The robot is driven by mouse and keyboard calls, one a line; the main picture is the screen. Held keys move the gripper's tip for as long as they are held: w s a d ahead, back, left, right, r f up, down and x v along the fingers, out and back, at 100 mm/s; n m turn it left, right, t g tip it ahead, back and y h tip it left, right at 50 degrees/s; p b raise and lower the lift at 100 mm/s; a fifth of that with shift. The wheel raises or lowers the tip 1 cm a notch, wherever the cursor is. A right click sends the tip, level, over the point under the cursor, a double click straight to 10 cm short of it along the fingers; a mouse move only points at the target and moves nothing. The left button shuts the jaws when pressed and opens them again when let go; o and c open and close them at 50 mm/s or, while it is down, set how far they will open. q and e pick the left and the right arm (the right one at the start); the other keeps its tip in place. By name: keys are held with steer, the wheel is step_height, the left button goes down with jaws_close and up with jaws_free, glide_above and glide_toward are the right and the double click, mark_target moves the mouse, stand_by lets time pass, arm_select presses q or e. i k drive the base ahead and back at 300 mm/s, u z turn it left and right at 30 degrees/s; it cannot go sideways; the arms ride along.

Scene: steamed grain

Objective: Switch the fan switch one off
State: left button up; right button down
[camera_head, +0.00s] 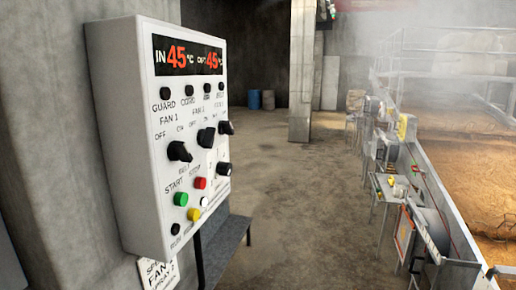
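A white control box (119,130) is mounted on the concrete wall at the left. The black rotary knob (179,151) under the label "FAN 1" is fan switch one; "OFF" is printed at its upper left and what looks like "ON" at its upper right. I cannot tell for sure which mark it points to. A second black knob (206,138) sits under a similar fan label, and a third black knob (226,128) is to its right. Neither of my grippers is in view.
Below the knobs are a green button (180,199), a red button (200,183), a yellow button (194,214) and another black knob (223,169). A dark bench (226,246) stands below the box. Machinery lines the right side; the middle floor is clear.

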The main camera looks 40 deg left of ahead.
mark_target(176, 150)
steer(key=z, duration=0.35)
steer(key=i, duration=0.65)
steer(key=u, duration=2)
